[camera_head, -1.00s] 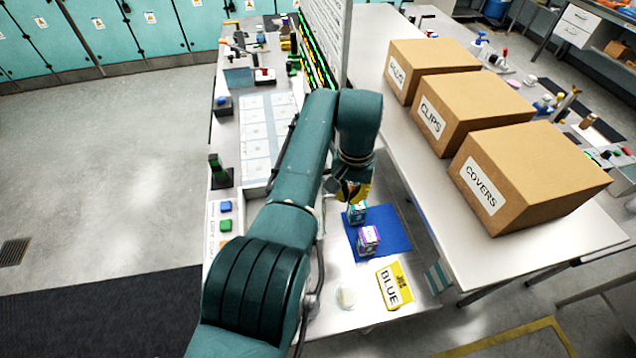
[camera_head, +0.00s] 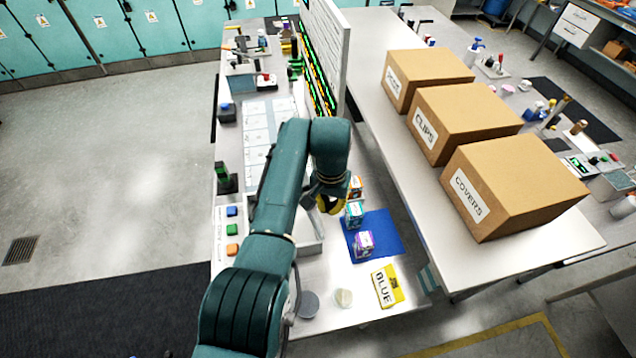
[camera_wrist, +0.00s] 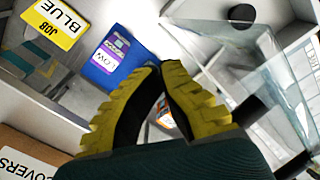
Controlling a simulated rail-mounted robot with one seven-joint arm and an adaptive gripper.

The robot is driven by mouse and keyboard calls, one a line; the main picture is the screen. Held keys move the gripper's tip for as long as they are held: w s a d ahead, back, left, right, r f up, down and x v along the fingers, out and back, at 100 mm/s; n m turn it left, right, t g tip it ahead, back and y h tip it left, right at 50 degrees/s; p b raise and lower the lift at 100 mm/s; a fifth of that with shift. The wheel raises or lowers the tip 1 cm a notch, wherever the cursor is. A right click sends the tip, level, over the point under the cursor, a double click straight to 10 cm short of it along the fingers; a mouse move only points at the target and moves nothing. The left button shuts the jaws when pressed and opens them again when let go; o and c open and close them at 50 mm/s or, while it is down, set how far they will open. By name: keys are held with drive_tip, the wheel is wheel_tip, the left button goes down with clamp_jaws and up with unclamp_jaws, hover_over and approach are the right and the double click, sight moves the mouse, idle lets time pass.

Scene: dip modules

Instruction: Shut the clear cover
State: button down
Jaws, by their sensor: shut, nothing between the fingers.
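The clear cover (camera_wrist: 272,85) is a see-through pane with pale edges at the right of the wrist view. It appears raised and tilted, and its exact angle is hard to tell. In the head view my arm hides most of that area, and I cannot make the cover out. My gripper (camera_wrist: 160,78) has yellow ribbed fingers with the tips together and nothing between them. It is left of the pane in the wrist view, apparently not touching it. In the head view my gripper (camera_head: 328,205) is above the bench, left of the blue mat.
Small boxes, one purple (camera_head: 363,244), stand on or beside the blue mat (camera_head: 385,228). A yellow BLUE sign (camera_head: 387,286) lies in front. A grey open tray (camera_head: 312,246) is partly behind my arm. Cardboard boxes (camera_head: 512,185) line the right table. A black knob (camera_wrist: 241,14) shows near the pane.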

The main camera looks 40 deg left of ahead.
drive_tip(key=s+a+p, duration=0.3)
drive_tip(key=shift+s+f+p, duration=0.1)
drive_tip(key=shift+f+p, duration=0.2)
drive_tip(key=shift+f, duration=0.05)
drive_tip(key=s+a+r+p, duration=0.1)
drive_tip(key=s+a+p, duration=0.5)
drive_tip(key=shift+s+a+r+p, duration=0.15)
drive_tip(key=shift+s+a+p, duration=0.1)
drive_tip(key=shift+p, duration=0.15)
drive_tip(key=s+a+f+b, duration=0.1)
drive_tip(key=s+a+f, duration=0.3)
drive_tip(key=s+f, duration=0.1)
drive_tip(key=shift+s+a+f, duration=0.3)
drive_tip(key=shift+s+a, duration=0.05)
drive_tip(key=shift+s, duration=0.15)
idle(0.8)
